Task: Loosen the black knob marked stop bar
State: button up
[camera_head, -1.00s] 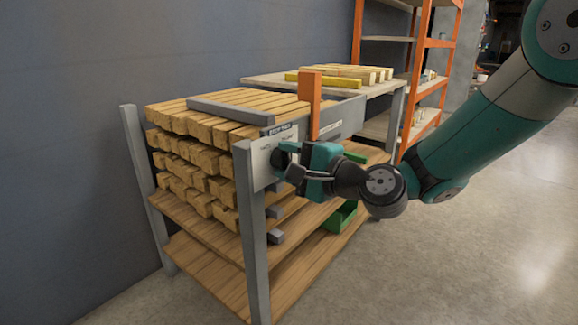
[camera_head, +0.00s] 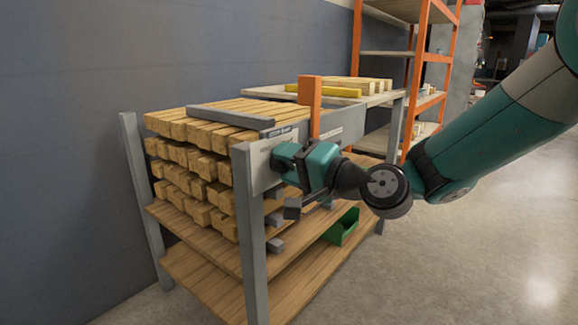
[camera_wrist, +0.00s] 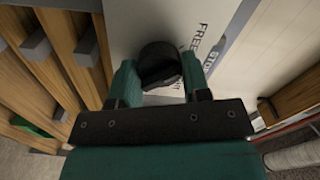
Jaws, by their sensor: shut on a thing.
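The black knob (camera_wrist: 160,66) sits on a white label plate (camera_wrist: 125,25) in the wrist view, with the words "FREE" and part of "STOP" printed beside it. My gripper (camera_wrist: 158,82) has one teal finger on each side of the knob and is shut on it. In the head view my gripper (camera_head: 282,160) is at the plate (camera_head: 262,165) on the rack's near end, and it hides the knob there. An upright orange bar (camera_head: 310,100) stands just behind my gripper.
The grey-framed rack (camera_head: 252,240) holds stacked wood blanks (camera_head: 190,130) under a grey bar (camera_head: 230,115). A green bin (camera_head: 342,228) sits on a lower shelf. Orange shelving (camera_head: 412,80) stands behind. The concrete floor (camera_head: 480,250) at right is clear.

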jog(key=shift+f, duration=0.1)
jog(key=o, duration=0.9)
jog(key=shift+b+v, duration=2.1)
jog(key=shift+v, duration=6.6)
